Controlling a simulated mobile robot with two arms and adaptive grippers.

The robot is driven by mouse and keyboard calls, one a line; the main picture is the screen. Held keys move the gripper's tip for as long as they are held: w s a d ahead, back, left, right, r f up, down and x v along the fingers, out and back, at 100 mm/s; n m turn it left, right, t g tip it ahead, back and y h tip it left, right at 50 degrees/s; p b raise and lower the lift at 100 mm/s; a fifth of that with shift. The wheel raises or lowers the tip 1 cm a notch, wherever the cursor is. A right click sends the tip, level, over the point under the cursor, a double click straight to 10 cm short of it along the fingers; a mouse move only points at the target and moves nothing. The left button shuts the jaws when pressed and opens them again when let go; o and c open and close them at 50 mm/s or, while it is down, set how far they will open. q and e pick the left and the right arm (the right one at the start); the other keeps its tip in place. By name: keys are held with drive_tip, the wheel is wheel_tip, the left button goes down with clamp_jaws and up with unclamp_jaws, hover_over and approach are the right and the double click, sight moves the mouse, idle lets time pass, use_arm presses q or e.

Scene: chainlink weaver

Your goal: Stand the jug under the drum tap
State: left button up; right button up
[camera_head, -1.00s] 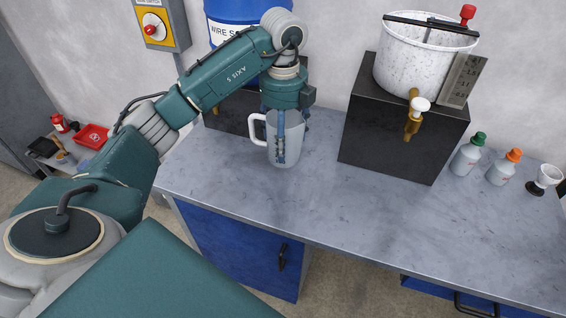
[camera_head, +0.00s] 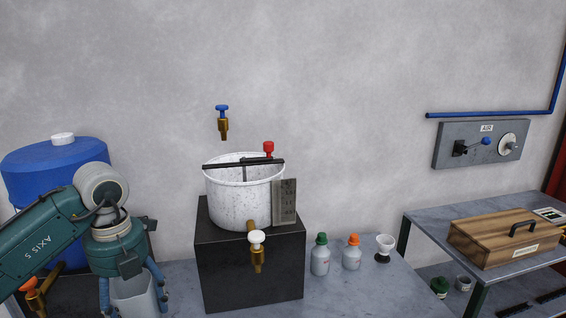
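The blue drum (camera_head: 40,160) with a white cap stands at the left edge. The drum tap (camera_head: 37,298), brass with an orange handle, is at the lower left, partly behind my arm. The pale grey, see-through jug (camera_head: 135,295) is at the bottom left, to the right of the tap. Its base is cut off by the frame. My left gripper (camera_head: 132,298) points down over the jug with its blue fingers on either side of it. Whether the fingers press on the jug is unclear. My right gripper is out of view.
A speckled white pot (camera_head: 235,205) with a white-handled brass tap (camera_head: 257,250) sits on a black block (camera_head: 250,280). Bottles (camera_head: 320,258) and a small white cup (camera_head: 385,246) stand to its right. A wooden box (camera_head: 490,238) is on the right-hand table.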

use_arm(q)
drive_tip(key=d+m, duration=0.1)
drive_tip(key=m, duration=0.2)
drive_tip(key=s+d+f+m, duration=0.1)
drive_tip(key=m, duration=0.2)
drive_tip(key=s+d+m, duration=0.1)
drive_tip(key=m, duration=0.1)
drive_tip(key=shift+s+f+m, duration=0.15)
drive_tip(key=shift+f+m, duration=0.05)
drive_tip(key=shift+m, duration=0.2)
drive_tip(key=s+d+f+m, duration=0.2)
drive_tip(key=s+d+m, duration=0.2)
drive_tip(key=m, duration=1.1)
drive_tip(key=s+d+f+m+b, duration=0.1)
drive_tip(key=s+m, duration=0.6)
drive_tip(key=m, duration=0.8)
drive_tip(key=d+f, duration=0.1)
drive_tip(key=d, duration=0.1)
drive_tip(key=shift+s+d+f+m, duration=0.2)
drive_tip(key=shift+d+f+m, duration=0.1)
drive_tip(key=shift+d+f, duration=0.1)
drive_tip(key=shift+s+f, duration=0.1)
drive_tip(key=shift+w, duration=0.2)
